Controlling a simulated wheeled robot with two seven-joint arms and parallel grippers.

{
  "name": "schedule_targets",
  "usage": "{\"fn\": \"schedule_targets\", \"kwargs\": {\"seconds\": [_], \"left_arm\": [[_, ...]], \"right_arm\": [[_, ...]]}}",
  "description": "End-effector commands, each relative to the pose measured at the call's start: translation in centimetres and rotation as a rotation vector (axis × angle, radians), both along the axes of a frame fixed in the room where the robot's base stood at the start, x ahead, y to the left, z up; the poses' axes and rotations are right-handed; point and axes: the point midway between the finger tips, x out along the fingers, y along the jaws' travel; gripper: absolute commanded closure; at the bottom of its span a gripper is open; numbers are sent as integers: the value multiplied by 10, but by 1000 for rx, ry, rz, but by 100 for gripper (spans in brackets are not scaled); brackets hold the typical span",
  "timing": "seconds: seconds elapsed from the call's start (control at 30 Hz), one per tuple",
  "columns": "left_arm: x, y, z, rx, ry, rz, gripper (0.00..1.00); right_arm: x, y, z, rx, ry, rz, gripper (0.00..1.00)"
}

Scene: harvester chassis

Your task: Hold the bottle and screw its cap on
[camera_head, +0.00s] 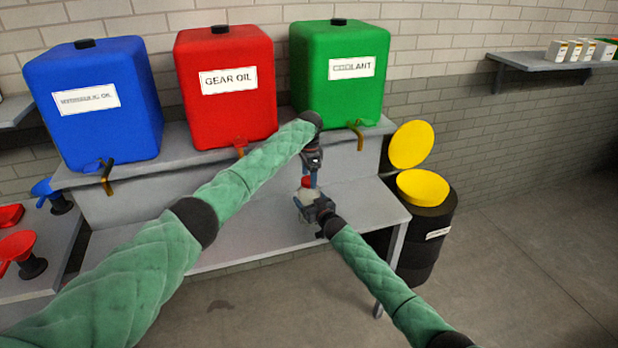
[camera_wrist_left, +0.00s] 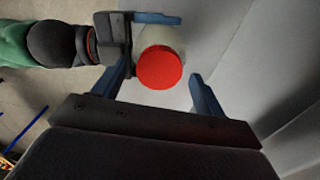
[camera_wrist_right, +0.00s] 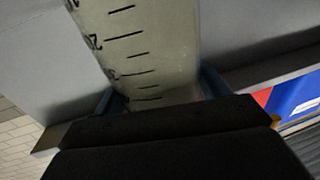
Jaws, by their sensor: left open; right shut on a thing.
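The bottle (camera_wrist_right: 135,45) is pale and translucent with black graduation marks; it fills the middle of the right wrist view between the blue fingers. My right gripper (camera_head: 304,204) is shut on the bottle above the grey bench. The red cap (camera_wrist_left: 160,68) sits at the bottle's top in the left wrist view; whether it is screwed tight cannot be told. In the head view the cap (camera_head: 306,182) shows as a small red spot. My left gripper (camera_head: 312,178) is above it, pointing down. Its blue fingers (camera_wrist_left: 158,88) are open, apart on either side of the cap, without visible contact.
Blue (camera_head: 95,105), red (camera_head: 225,90) and green (camera_head: 340,75) fluid tanks with taps stand on the raised shelf behind. A black drum (camera_head: 425,225) with a yellow top is right of the bench (camera_head: 250,225). Red and blue funnels are at far left. The bench around the bottle is clear.

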Motion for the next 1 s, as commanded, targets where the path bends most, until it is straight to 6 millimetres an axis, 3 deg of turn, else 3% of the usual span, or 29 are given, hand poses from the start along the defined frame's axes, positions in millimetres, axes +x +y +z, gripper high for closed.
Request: {"fn": "schedule_targets", "kwargs": {"seconds": [0.3, 0.67, 0.8, 1.0], "left_arm": [[0, 0, 33, -1, 0, 0, 28], [-1, 0, 31, 0, 3, 0, 32], [-7, -14, 25, -24, 16, -6, 32], [-7, -32, 38, -95, 14, 23, 32]], "right_arm": [[0, 0, 0, 0, 1, -1, 89], [0, 0, 0, 0, 1, -1, 89], [0, 0, 0, 0, 1, -1, 89], [0, 0, 0, 0, 1, -1, 89]]}}
